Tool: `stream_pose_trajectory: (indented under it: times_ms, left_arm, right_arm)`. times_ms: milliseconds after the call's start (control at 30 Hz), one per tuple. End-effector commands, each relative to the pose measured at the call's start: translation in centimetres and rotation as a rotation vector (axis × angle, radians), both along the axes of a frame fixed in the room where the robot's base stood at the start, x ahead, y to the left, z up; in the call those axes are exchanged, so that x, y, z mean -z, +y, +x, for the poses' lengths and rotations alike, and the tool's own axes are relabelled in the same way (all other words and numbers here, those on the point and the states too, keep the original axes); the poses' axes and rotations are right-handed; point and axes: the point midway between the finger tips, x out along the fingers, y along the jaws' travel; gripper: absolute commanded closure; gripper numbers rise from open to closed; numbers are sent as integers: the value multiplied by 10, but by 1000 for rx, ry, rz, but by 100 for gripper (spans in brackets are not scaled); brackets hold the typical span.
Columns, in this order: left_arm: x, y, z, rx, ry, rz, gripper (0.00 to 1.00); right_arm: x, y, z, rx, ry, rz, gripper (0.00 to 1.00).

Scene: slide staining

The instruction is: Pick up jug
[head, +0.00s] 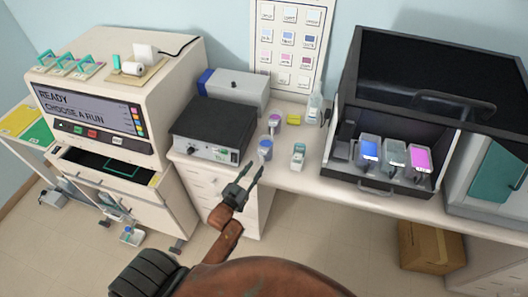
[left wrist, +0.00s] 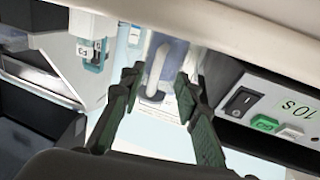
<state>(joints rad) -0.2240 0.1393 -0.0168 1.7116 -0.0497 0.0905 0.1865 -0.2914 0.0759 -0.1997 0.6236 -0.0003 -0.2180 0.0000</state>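A small translucent jug with blue contents (head: 265,149) stands near the front edge of the counter. What looks like the same jug, bluish with a pale handle, shows in the left wrist view (left wrist: 155,68) between and beyond my fingers. My left gripper (head: 252,174) is open and empty, just in front of the counter edge and short of the jug. Its two dark green fingers stand apart on either side of the handle in the left wrist view (left wrist: 159,82); I see no contact. My right gripper is not in view.
A black-topped device (head: 213,128) stands left of the jug. A purple-labelled container (head: 274,121) is behind it, and a small white-and-green container (head: 299,155) is to its right. A dark open cabinet (head: 352,147) holds several coloured containers farther right.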

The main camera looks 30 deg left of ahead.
Motion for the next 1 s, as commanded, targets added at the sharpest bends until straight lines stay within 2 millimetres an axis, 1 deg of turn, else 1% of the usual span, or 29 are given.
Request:
stream_pose_trajectory:
  times_ms: [200, 300, 400, 500, 700, 1000]
  left_arm:
    - [-3, -3, 28, 0, -1, -1, 70]
    - [-2, -3, 43, -1, 0, 0, 70]
    - [-1, -3, 52, -1, 1, 0, 70]
    - [-1, -3, 56, -1, 1, 1, 70]
    - [-1, -3, 56, -1, 1, 1, 71]
    - [-1, -3, 55, -1, 1, 1, 92]
  right_arm:
    - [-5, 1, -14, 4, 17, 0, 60]
    - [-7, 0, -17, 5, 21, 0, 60]
    - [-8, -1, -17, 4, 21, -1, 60]
    - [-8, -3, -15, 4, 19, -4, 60]
    - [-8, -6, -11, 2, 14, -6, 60]
    - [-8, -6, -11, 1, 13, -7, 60]
